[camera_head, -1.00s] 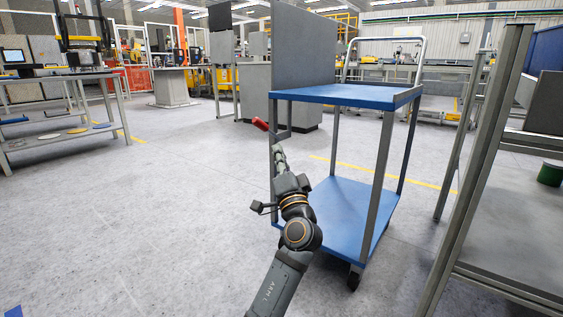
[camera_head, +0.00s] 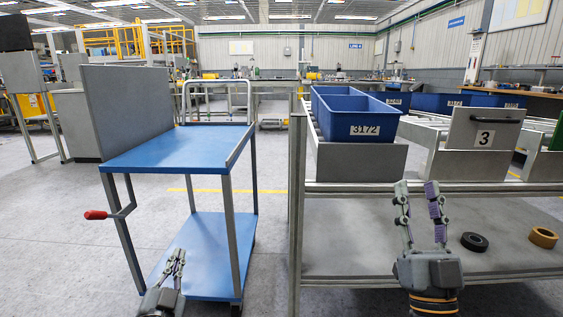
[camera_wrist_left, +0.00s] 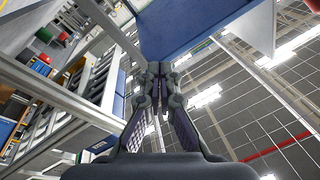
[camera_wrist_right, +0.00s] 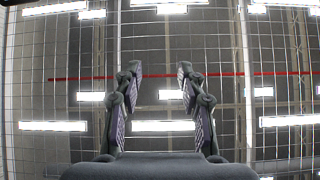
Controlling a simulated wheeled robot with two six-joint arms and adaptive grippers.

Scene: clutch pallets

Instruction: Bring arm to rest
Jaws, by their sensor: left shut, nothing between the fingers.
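My left gripper (camera_head: 175,262) is at the bottom of the head view, in front of the blue cart's lower shelf. Its fingers are together with nothing between them, and they also show closed in the left wrist view (camera_wrist_left: 157,72). It is apart from the cart's red handle (camera_head: 95,215), which sticks out up and to the left. My right gripper (camera_head: 417,190) points up in front of the grey bench at the right. Its fingers are spread and empty. In the right wrist view its fingers (camera_wrist_right: 157,75) stand apart against the ceiling.
The blue cart (camera_head: 180,150) has a grey upright panel (camera_head: 125,112) and stands at left. A metal rack at right carries blue bins (camera_head: 358,115) and a grey box marked 3 (camera_head: 484,128). A black ring (camera_head: 474,242) and a tan ring (camera_head: 543,237) lie below. Floor is open at far left.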

